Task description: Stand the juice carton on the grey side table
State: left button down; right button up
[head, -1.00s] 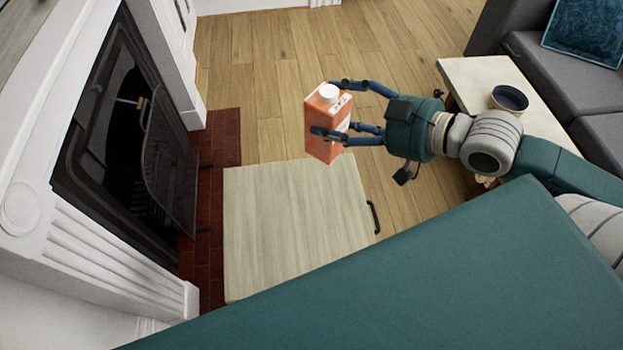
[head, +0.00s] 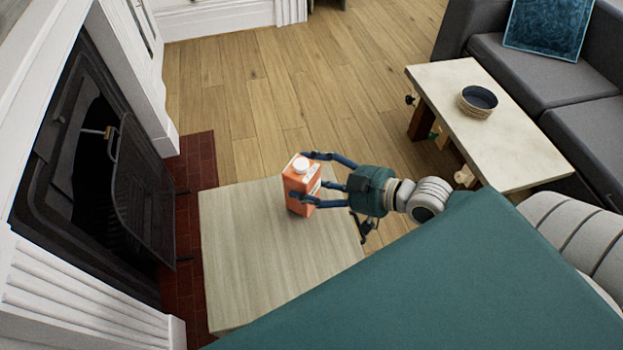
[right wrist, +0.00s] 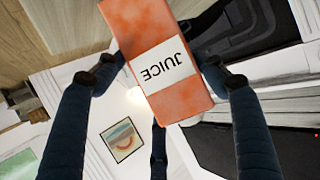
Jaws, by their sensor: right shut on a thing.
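The juice carton (head: 300,186) is orange with a white cap and stands upright in the head view. My right gripper (head: 308,178) is shut on it, with fingers on both sides. The carton is over the far right part of the grey side table (head: 250,255), a pale grey wood-grain square top. Whether its base touches the top is not clear. In the right wrist view the carton (right wrist: 150,25) shows its white JUICE label between the fingers. My left gripper is out of view.
A fireplace (head: 90,190) with an open mesh screen and red brick hearth (head: 190,205) lies left of the side table. A pale coffee table (head: 500,130) with a dark bowl (head: 478,100) and a grey sofa (head: 540,75) stand right. Most of the side table's top is bare.

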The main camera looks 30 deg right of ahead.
jog(key=shift+f, duration=0.1)
jog(key=o, duration=1.6)
jog(key=shift+f, duration=0.1)
jog(key=p+v, duration=0.5)
jog(key=v, duration=0.7)
jog(key=shift+s+a+p, duration=0.1)
jog(key=shift+p, duration=0.25)
